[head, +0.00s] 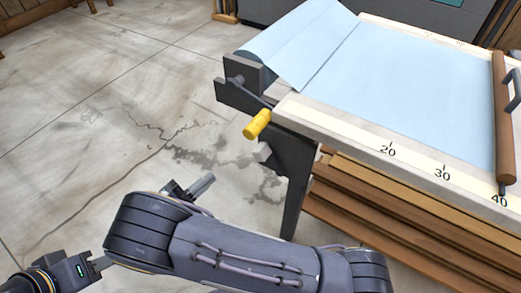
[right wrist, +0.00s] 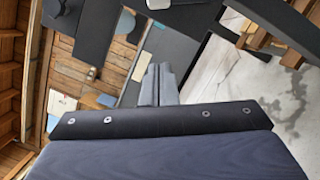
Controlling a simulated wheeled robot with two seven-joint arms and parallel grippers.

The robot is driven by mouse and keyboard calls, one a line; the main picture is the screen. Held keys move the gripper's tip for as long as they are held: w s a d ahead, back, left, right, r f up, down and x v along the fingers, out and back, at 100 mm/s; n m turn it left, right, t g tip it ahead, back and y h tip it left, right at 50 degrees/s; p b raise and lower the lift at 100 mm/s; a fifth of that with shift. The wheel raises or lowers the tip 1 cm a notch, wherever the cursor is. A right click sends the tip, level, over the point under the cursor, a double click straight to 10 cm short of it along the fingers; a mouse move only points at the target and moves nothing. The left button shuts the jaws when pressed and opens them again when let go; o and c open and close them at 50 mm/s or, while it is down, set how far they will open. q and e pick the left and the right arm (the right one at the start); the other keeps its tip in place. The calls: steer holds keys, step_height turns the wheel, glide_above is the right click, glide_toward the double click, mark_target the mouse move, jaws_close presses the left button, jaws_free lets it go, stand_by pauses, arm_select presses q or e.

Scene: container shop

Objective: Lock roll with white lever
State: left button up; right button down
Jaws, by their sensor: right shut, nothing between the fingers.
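The light blue roll sheet (head: 296,42) drapes over the far left end of the table and lies across its top. A dark roll bracket (head: 240,92) at the table's left end carries a crank with a yellow handle (head: 257,123).
The table edge (head: 330,124) has a ruler strip marked 20, 30 and 40. A brown bar (head: 503,125) crosses its right side. Wooden boards (head: 380,200) are stacked below, beside a dark table leg (head: 292,190). The concrete floor (head: 90,110) at left is clear.

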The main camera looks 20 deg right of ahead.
steer(key=shift+w+d, duration=0.1)
steer(key=shift+d, duration=0.05)
steer(key=w+d+r+b, duration=0.1)
steer(key=d+r+b, duration=0.1)
steer(key=d, duration=0.9)
steer(key=shift+w+r, duration=0.25)
steer(key=shift+r, duration=0.3)
steer(key=shift+r, duration=0.15)
